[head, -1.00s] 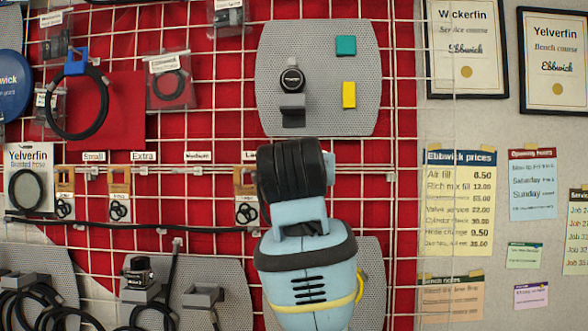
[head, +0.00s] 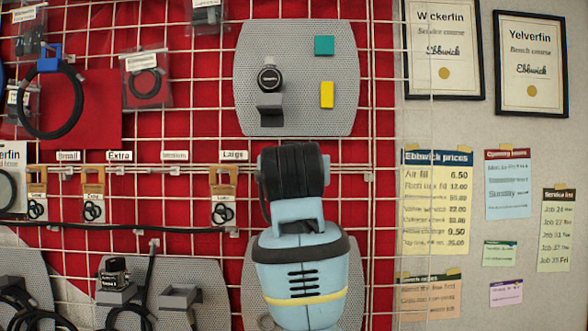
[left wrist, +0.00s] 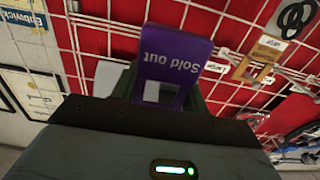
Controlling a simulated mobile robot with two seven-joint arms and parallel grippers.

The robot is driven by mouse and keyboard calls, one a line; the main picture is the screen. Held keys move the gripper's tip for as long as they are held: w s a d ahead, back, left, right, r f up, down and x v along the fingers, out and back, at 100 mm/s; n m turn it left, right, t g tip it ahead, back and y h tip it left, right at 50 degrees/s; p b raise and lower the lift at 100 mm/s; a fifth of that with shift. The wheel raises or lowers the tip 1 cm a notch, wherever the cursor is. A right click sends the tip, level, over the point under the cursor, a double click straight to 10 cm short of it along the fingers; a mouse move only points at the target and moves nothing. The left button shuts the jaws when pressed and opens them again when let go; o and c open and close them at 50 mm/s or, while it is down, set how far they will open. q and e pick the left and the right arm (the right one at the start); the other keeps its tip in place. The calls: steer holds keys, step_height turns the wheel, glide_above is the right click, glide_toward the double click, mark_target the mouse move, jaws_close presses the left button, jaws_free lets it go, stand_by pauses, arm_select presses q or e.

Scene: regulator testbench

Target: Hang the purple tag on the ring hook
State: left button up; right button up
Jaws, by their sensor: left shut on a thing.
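The purple tag (left wrist: 175,58), marked "Sold out", shows in the left wrist view, upside down. My left gripper (left wrist: 160,92) is shut on its lower part in that picture. In the head view the tag and left gripper are hidden behind my arm. A row of hooks crosses the red wall grid under printed labels. The Medium hook (head: 176,171) appears bare. The Large hook beside it holds a brown card with black rings (head: 223,188). Cards with rings also show to the right of the tag in the left wrist view (left wrist: 262,52). My right gripper is not in view.
A grey perforated panel (head: 345,60) is above the arm. A price poster (head: 437,205) and framed certificates (head: 443,50) are on the right wall. Brown cards hang at the left hooks (head: 93,183). A hose (head: 50,100) hangs upper left.

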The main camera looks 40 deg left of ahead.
arm_select(q)
steer(key=shift+f+x, duration=0.15)
steer(key=shift+x, duration=1.55)
steer(key=shift+f+x, duration=0.15)
steer(key=shift+x, duration=1.6)
steer(key=shift+w+a+f, duration=0.3)
steer(key=shift+w+a, duration=0.05)
steer(key=o, duration=1)
steer(key=shift+o, duration=0.2)
steer(key=v, duration=0.7)
steer(key=shift+s+d, duration=0.25)
